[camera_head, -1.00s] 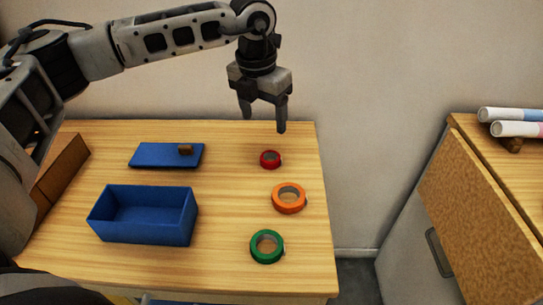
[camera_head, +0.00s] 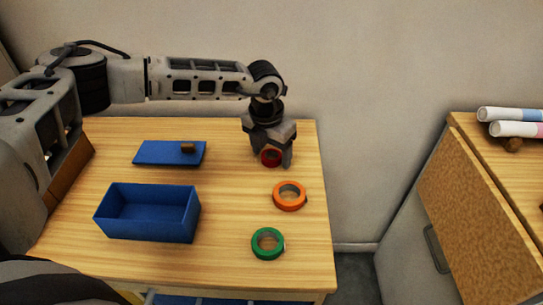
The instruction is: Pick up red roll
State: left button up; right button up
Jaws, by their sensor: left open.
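The red roll (camera_head: 270,158) lies near the back right of the wooden table (camera_head: 230,263). My left gripper (camera_head: 271,160) points down at the red roll, with its open fingers on either side of it. The fingers partly hide the roll, and I cannot tell whether they touch it. My right gripper is not in view.
An orange roll (camera_head: 290,206) and a green roll (camera_head: 258,248) lie in front of the red roll. A blue box (camera_head: 147,227) and a blue lid (camera_head: 158,151) with a brown knob are to the left. A cabinet with paper rolls (camera_head: 518,129) stands at the right.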

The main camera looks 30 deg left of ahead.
aim_at(272, 154)
pick_arm(q)
jog(key=c, duration=1)
jog(key=shift+c, duration=0.3)
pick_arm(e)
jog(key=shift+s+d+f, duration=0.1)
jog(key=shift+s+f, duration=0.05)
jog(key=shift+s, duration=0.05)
pick_arm(q)
jog(key=shift+r, duration=0.5)
notch_tip(272, 154, up, 2)
jog(key=shift+r+b, duration=0.15)
jog(key=shift+b, duration=0.5)
jog(key=s+d+r+b, duration=0.2)
jog(key=s+r, duration=0.7)
jog(key=s, duration=0.5)
jog(key=shift+r, duration=0.4)
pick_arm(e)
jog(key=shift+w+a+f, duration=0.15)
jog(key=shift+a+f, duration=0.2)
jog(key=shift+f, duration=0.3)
